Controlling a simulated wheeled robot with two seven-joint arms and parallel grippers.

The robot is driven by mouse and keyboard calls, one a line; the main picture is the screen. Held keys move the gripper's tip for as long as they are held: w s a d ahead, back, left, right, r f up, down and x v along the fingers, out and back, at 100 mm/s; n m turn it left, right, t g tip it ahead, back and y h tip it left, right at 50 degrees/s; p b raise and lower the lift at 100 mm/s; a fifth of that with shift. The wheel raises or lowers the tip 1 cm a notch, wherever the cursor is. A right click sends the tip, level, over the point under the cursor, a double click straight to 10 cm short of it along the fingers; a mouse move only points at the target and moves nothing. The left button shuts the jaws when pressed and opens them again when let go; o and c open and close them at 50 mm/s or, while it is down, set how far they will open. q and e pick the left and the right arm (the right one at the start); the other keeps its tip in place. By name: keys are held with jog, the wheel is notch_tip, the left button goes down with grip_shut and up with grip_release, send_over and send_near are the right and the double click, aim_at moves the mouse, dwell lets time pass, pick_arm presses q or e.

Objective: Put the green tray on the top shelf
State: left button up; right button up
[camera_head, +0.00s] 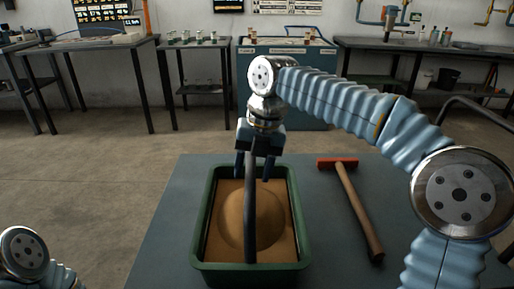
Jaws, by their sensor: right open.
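The green tray (200,235) stands on the grey-blue table in front of me. It holds a brown, sand-like fill with a rounded mound. A dark bar (251,215) runs lengthwise over the middle of the tray, like a handle. My right gripper (254,171) is open at the tray's far end, pointing down. Its fingers appear on either side of the bar's far end; I cannot tell whether they touch it. Only a joint of my left arm shows at the lower left, and its gripper is out of view. I cannot make out which shelf is the top shelf.
A hammer with a red head (337,164) and wooden handle lies on the table (160,250) to the right of the tray. Workbenches (100,44) and a blue-grey cabinet (310,60) line the back wall. The floor between is open.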

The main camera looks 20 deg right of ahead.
notch_tip(320, 180, up, 10)
jog(key=d+p, duration=0.1)
jog(key=d, duration=0.1)
jog(key=shift+s+r, duration=0.15)
jog(key=shift+s, duration=0.15)
